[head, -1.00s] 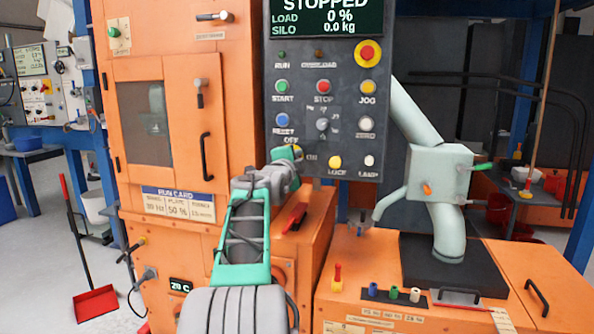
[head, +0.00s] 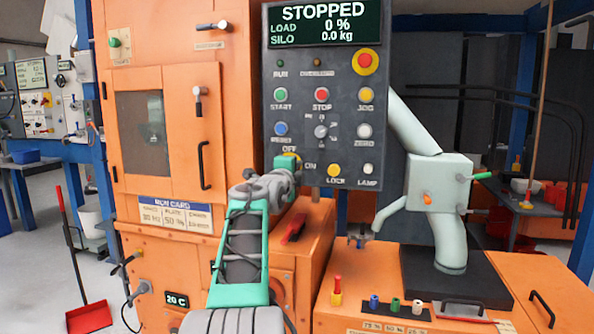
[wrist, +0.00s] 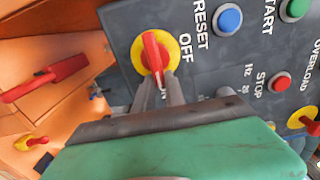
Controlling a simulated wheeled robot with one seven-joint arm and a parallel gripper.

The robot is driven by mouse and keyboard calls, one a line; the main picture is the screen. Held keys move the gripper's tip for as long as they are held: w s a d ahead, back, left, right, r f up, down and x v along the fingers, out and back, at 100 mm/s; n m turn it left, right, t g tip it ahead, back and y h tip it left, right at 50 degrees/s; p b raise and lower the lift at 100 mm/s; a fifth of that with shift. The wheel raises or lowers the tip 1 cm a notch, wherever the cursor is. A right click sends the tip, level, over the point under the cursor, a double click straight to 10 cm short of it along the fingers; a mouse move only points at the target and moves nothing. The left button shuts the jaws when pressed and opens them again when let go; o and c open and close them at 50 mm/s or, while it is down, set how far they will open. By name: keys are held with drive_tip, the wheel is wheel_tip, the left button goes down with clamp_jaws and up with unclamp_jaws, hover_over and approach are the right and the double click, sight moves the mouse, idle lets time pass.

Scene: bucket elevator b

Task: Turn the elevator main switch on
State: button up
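The main switch is a red handle on a yellow disc (wrist: 155,52), low on the dark control panel. In the wrist view its handle lies nearly up-and-down, its lower end towards the partly hidden ON label, with OFF to the right of the disc. In the head view the switch (head: 290,156) is mostly hidden behind my gripper (head: 292,170). In the wrist view my gripper's (wrist: 160,82) two grey fingers stand close together on either side of the handle's lower end. I cannot tell whether they touch it. The display (head: 322,24) reads STOPPED, load 0 %.
Panel buttons surround the switch, including the blue reset (head: 281,129), green start (head: 280,95), red stop (head: 321,95) and yellow lock (head: 333,170). A red lever (head: 294,228) sits on the orange housing below. A pale pipe (head: 440,190) stands to the right.

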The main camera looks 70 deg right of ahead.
drive_tip(key=o, duration=0.4)
drive_tip(key=shift+w+a+f, duration=0.1)
drive_tip(key=shift+w+f, duration=0.15)
drive_tip(key=shift+w, duration=0.15)
drive_tip(key=shift+o, duration=0.2)
drive_tip(key=shift+r, duration=0.1)
drive_tip(key=shift+s, duration=0.25)
drive_tip(key=s+a, duration=0.1)
drive_tip(key=a, duration=0.6)
drive_tip(key=shift+a, duration=0.25)
